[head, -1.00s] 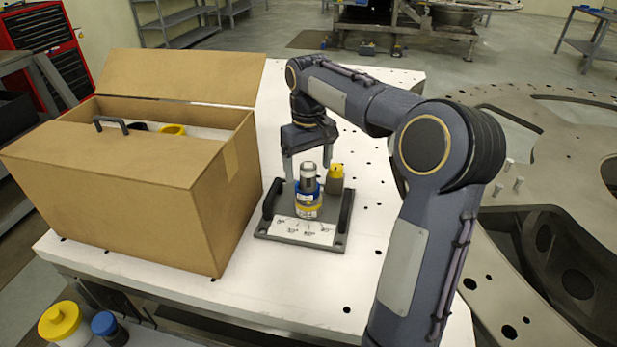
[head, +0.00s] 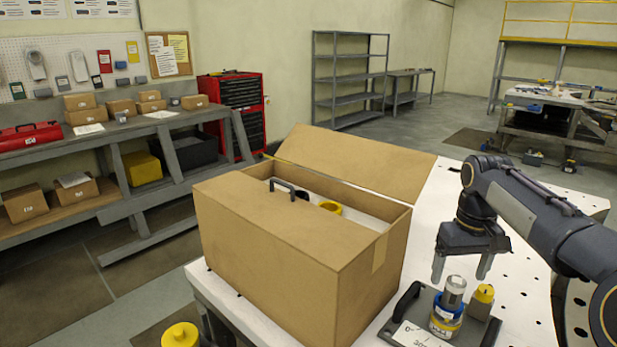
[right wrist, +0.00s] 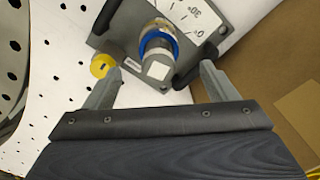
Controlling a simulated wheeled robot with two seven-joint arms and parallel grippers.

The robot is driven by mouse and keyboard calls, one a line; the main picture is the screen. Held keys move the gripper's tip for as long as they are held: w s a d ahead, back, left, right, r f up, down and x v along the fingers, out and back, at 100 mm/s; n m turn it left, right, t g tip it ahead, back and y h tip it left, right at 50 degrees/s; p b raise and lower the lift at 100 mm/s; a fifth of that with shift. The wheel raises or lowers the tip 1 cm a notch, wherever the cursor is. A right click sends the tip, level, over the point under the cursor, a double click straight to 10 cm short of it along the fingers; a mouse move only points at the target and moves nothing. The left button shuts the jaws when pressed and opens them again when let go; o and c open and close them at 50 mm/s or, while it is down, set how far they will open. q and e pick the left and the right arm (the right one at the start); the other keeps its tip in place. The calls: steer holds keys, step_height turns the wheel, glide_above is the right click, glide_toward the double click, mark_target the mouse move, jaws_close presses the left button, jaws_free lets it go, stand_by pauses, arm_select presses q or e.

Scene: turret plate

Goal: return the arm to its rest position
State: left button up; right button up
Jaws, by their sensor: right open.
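My right gripper (head: 463,266) is open and empty, its fingers pointing down above the turret plate (head: 414,336). In the right wrist view the gripper (right wrist: 158,92) also shows with its fingers spread wide. A metal cylinder with a blue ring and a yellow band (head: 447,307) stands upright on the plate, below the fingers and apart from them. It also shows in the right wrist view (right wrist: 158,48), between and beyond the fingertips. A yellow-topped block (head: 483,301) stands beside the cylinder. My left gripper is out of view.
A large cardboard box (head: 290,262) with a raised flap stands left of the plate on the white perforated table (head: 525,262). A yellow-lidded container (head: 180,335) is at the bottom edge. A workbench (head: 100,140) and red tool cabinet (head: 232,105) stand behind on the left.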

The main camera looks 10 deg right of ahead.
steer(key=s+a+f+t+y, duration=0.2)
steer(key=s+a+f, duration=0.2)
steer(key=s+a, duration=0.5)
steer(key=s+a+f+t+y, duration=0.1)
steer(key=s+a+f+t, duration=0.2)
steer(key=s+a, duration=0.5)
steer(key=s+f, duration=0.1)
steer(key=s, duration=0.4)
steer(key=shift+s+a+f+m+t+y, duration=0.15)
steer(key=shift+a+m+t+y, duration=0.15)
steer(key=shift+a+y, duration=0.1)
